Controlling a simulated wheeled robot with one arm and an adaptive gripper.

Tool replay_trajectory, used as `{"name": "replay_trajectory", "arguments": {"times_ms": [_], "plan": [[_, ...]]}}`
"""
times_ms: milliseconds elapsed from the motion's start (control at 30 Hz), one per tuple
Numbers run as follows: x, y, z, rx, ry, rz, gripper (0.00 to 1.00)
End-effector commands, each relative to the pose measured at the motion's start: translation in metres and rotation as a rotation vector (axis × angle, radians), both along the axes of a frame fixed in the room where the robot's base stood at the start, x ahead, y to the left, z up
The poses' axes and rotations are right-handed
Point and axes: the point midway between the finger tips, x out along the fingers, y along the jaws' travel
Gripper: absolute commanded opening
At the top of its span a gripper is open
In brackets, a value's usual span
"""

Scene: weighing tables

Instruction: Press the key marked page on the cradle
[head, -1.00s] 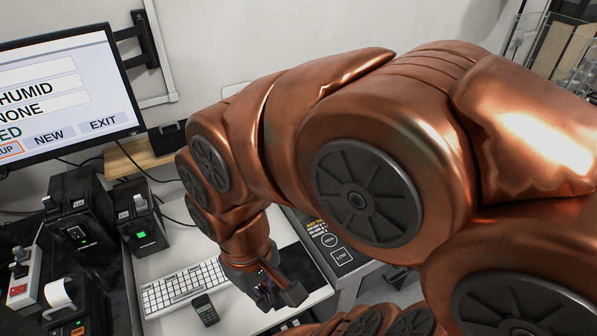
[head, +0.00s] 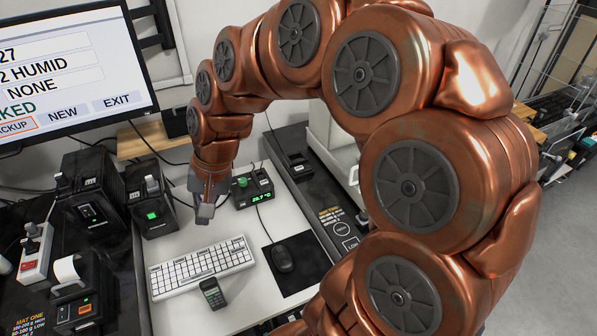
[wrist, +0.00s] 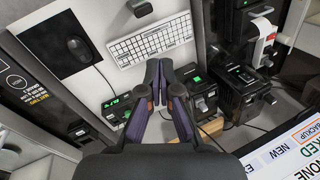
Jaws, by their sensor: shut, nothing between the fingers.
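My gripper (head: 204,214) is shut and empty, pointing down above the white desk behind the keyboard. In the wrist view its fingertips (wrist: 160,66) are together over the desk near the keyboard. A small black unit with a green-lit face (head: 152,216) stands just left of my gripper; it also shows in the wrist view (wrist: 203,104). A larger black unit (head: 88,208) stands further left. A dark handset (head: 212,293) lies in front of the keyboard. I cannot tell which unit is the cradle, and no page marking is readable.
A white keyboard (head: 200,268) lies in front of my gripper. A box with a green display (head: 261,196) stands to its right. A mouse (head: 282,259) sits on a dark mat. A monitor (head: 70,75) hangs at the left, and a printer (head: 78,305) stands at front left.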

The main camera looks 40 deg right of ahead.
Motion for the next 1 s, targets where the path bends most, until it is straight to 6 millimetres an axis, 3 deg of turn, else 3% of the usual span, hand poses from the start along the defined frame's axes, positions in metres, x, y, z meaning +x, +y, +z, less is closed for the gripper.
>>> {"name": "replay_trajectory", "arguments": {"times_ms": [100,267,400,500,733,900,1000], "plan": [[0.051,-0.023,-0.012,0.090,-0.036,-0.193,0.00],[0.115,-0.072,-0.025,0.211,-0.083,-0.476,0.00],[0.160,-0.133,-0.042,0.315,-0.121,-0.741,0.00],[0.182,-0.182,-0.058,0.383,-0.141,-0.927,0.00],[0.203,-0.303,-0.100,0.507,-0.197,-1.324,0.00],[0.195,-0.378,-0.132,0.572,-0.228,-1.561,0.00],[0.188,-0.411,-0.146,0.593,-0.246,-1.661,0.00]]}}
